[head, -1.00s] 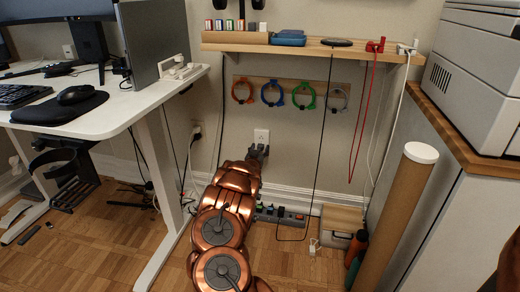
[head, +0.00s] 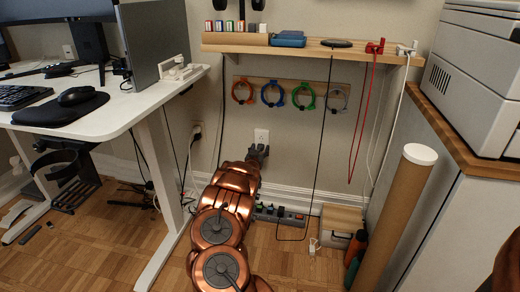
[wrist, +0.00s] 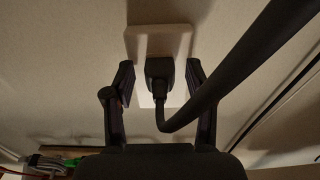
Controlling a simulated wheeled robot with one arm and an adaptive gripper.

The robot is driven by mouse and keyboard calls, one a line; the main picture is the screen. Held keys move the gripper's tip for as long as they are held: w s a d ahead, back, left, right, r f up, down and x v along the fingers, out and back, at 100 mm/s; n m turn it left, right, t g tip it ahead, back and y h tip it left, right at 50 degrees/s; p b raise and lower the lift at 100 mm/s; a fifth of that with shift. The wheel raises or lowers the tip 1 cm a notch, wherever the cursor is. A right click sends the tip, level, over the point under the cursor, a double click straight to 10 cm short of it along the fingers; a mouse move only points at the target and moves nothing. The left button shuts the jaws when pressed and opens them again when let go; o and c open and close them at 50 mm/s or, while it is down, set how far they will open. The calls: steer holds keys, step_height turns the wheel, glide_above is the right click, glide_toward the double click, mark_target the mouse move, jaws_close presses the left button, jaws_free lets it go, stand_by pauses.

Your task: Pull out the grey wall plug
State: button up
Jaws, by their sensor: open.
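The dark grey wall plug (wrist: 158,78) sits in a white wall outlet (wrist: 158,40) in the wrist view. Its thick dark cable (wrist: 235,70) bends away to the upper right. My gripper (wrist: 161,74) is open, with one finger on each side of the plug. A gap shows between each finger and the plug. In the head view my gripper (head: 259,152) is at the wall just below the same outlet (head: 261,136), under the shelf. The plug itself is hidden there by my gripper and arm.
A wooden shelf (head: 330,50) and coloured rings on a rail (head: 272,93) are above the outlet. A power strip (head: 285,216) lies low by the wall. A black cable (head: 322,140) hangs right of my arm. The desk leg (head: 160,190) stands left.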

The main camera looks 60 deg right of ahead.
steer(key=shift+p, duration=0.4)
steer(key=shift+c, duration=0.4)
jaws_close()
steer(key=shift+s+a+r, duration=0.1)
steer(key=shift+a, duration=0.1)
stand_by(0.4)
steer(key=shift+p+v, duration=2.3)
steer(key=shift+v, duration=0.5)
